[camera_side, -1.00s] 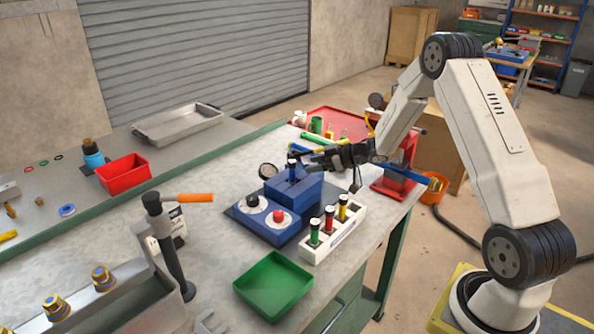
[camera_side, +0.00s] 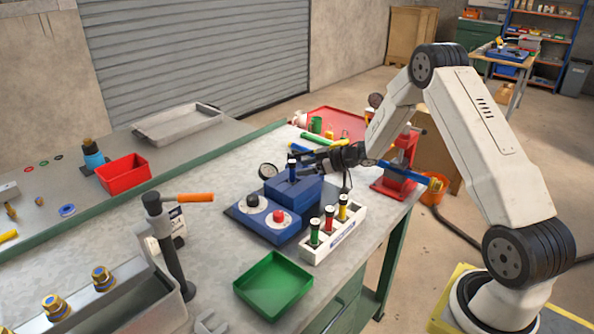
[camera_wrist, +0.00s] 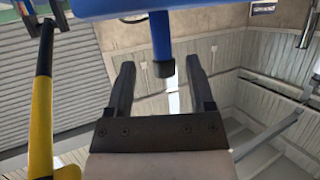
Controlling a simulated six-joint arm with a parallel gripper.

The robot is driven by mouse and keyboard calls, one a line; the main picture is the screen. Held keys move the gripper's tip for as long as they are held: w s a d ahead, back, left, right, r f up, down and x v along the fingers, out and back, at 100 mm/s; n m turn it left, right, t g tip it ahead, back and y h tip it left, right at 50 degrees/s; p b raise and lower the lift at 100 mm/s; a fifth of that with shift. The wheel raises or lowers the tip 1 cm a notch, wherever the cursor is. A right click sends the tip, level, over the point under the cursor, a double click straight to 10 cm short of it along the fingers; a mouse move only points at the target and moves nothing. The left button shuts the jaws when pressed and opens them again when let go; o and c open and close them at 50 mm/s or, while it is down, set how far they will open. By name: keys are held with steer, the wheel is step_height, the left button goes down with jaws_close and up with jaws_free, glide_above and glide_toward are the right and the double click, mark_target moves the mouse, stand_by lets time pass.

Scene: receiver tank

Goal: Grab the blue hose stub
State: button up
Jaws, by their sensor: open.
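The blue hose stub (camera_side: 293,175) stands upright with a black cap on the blue block (camera_side: 296,190) in the side view. In the wrist view the blue stub (camera_wrist: 160,36) comes in from the top edge, its black end between the tips of my open jaws. My gripper (camera_side: 296,164) reaches in level from the right, one finger on each side of the stub in the side view. The jaws also show in the wrist view (camera_wrist: 160,68), with gaps beside the stub. I cannot tell whether either finger touches it.
A white rack (camera_side: 335,235) with green, red and yellow capped plugs stands in front of the block. A green tray (camera_side: 273,284) lies nearer. A red stand (camera_side: 396,178) is to the right.

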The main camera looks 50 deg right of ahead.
mark_target(292, 181)
steer(key=shift+x, duration=2.35)
steer(key=shift+a, duration=0.1)
steer(key=shift+s, duration=0.1)
steer(key=shift+c, duration=0.2)
steer(key=shift+r, duration=0.1)
jaws_close()
